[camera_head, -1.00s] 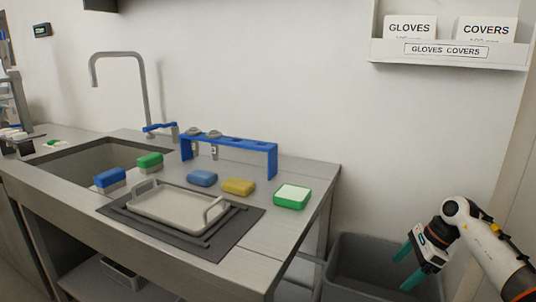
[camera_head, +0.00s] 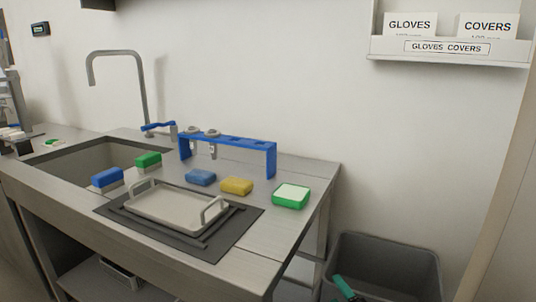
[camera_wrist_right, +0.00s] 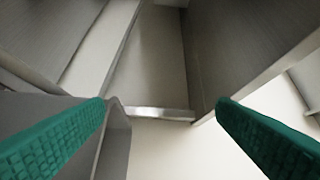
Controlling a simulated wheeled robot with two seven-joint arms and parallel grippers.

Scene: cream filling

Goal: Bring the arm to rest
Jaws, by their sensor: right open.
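My right gripper shows in the right wrist view (camera_wrist_right: 160,130) as two green ribbed fingers, wide apart with nothing between them. In the head view only a green fingertip of it (camera_head: 344,287) shows at the bottom edge, in front of the grey bin. The rest of my right arm is out of that view. My left gripper is in neither view.
A steel counter (camera_head: 285,240) holds a sink (camera_head: 90,158), a tray (camera_head: 170,208) on a dark mat (camera_head: 225,240), a blue rack (camera_head: 272,160) and several coloured sponges. A grey bin (camera_head: 425,262) stands right of it. A shelf (camera_head: 450,48) hangs above.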

